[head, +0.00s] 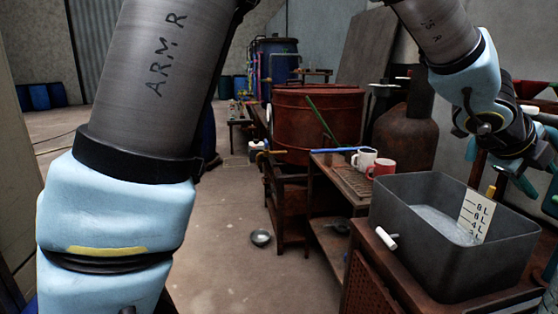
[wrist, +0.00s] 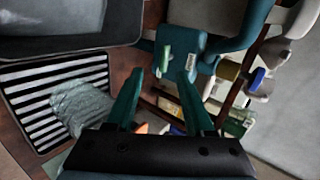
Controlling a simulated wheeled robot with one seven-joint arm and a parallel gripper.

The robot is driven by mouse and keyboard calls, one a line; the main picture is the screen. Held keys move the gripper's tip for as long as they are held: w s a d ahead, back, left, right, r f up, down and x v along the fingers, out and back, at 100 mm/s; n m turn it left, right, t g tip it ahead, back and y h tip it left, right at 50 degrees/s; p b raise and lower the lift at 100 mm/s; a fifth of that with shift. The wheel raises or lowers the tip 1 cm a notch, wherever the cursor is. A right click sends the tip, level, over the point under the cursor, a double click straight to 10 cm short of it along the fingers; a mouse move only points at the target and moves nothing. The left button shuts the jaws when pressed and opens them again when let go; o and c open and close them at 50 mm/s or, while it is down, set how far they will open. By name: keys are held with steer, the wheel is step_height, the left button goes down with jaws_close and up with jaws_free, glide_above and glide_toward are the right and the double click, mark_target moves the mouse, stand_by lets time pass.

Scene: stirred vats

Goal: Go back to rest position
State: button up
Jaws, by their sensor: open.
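My gripper (wrist: 162,76) shows in the wrist view with two teal fingers spread apart and nothing between them. In the head view my arm reaches in from the top right, and its wrist end is beside the right of the grey vat. The gripper's tips are hard to make out there, among other teal parts. The grey open vat (head: 398,222) holds pale liquid and has a white level scale (head: 475,216) at its far right. A corner of the vat also shows at the upper left of the wrist view (wrist: 130,33).
A black-and-white striped panel (wrist: 30,82) and a crumpled pale cloth (wrist: 78,105) lie near the gripper's left. Teal parts (wrist: 178,50) stand just beyond the fingers. A white mug (head: 364,158) and a red mug (head: 381,168) stand behind the vat. The floor at left is mostly clear.

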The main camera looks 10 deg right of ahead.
steer(key=w+a+f+n+t+y+p, duration=0.2)
steer(key=w+a+n+t+y+p, duration=0.15)
steer(key=w+a+n, duration=0.95)
steer(key=w+a+f+n+t+y+p, duration=0.1)
steer(key=w+a+n+y, duration=0.1)
steer(key=w+a, duration=0.55)
steer(key=w+a+f+n+y+p, duration=0.1)
steer(key=w+a+n+y, duration=0.3)
steer(key=a, duration=0.7)
steer(key=s+a+f+n+g+p, duration=0.1)
steer(key=s+a+n, duration=0.1)
steer(key=a+n, duration=0.3)
steer(key=s+a+n+g+y+p, duration=0.1)
steer(key=s+a+n, duration=0.2)
steer(key=a, duration=0.9)
steer(key=s+a+f+n+g+p, duration=0.1)
steer(key=s+a+n, duration=0.1)
steer(key=a+n, duration=0.5)
steer(key=a, duration=0.2)
steer(key=shift+s+a+f+g+p, duration=0.25)
steer(key=shift+a+f+g+p, duration=0.1)
